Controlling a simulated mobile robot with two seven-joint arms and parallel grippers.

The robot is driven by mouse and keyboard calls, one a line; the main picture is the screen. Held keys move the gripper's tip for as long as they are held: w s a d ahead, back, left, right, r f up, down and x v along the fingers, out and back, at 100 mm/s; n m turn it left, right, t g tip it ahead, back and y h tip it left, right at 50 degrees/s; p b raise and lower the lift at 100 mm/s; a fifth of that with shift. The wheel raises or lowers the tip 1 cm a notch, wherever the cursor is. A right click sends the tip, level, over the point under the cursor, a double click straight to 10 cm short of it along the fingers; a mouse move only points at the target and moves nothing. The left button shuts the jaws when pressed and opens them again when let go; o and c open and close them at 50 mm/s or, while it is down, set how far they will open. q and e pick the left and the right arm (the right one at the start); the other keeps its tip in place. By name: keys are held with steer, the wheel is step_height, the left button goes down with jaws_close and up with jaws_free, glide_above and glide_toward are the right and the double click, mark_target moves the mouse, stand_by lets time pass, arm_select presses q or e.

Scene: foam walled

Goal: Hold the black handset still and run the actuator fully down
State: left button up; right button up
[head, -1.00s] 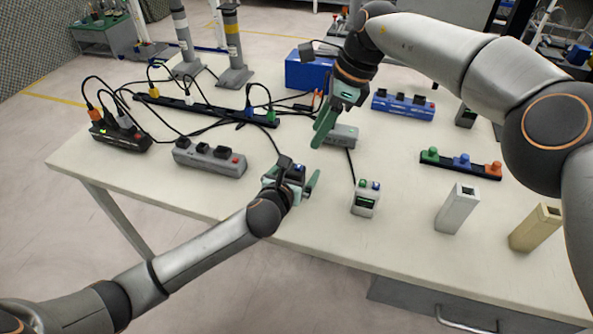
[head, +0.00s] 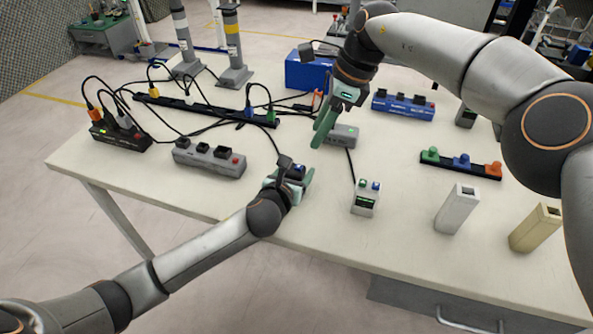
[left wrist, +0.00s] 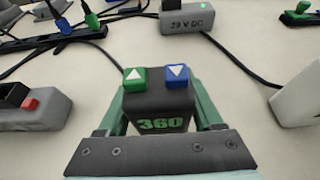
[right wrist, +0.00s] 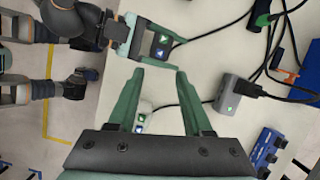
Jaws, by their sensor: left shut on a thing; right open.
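The black handset (head: 297,173) stands at the table's near side. In the left wrist view the handset (left wrist: 160,106) shows a green up-arrow button (left wrist: 135,79), a blue down-arrow button (left wrist: 177,76) and the number 360. My left gripper (head: 291,176) is shut on it, with a finger on each side. My right gripper (head: 322,132) is open and empty above the table, behind and right of the handset. In the right wrist view the handset (right wrist: 160,46) lies beyond my right fingertips. Two upright grey columns, one white-banded (head: 183,35) and one yellow-banded (head: 233,45), stand at the back.
A grey "29 V DC" box (left wrist: 188,19) is beyond the handset. A white handset (head: 365,200) stands to its right. Grey (head: 209,158) and black (head: 120,136) power strips lie left among loose cables. A pale block (head: 457,210) and a tan block (head: 536,228) stand right.

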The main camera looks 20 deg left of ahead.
jaws_close()
stand_by(0.3)
stand_by(1.4)
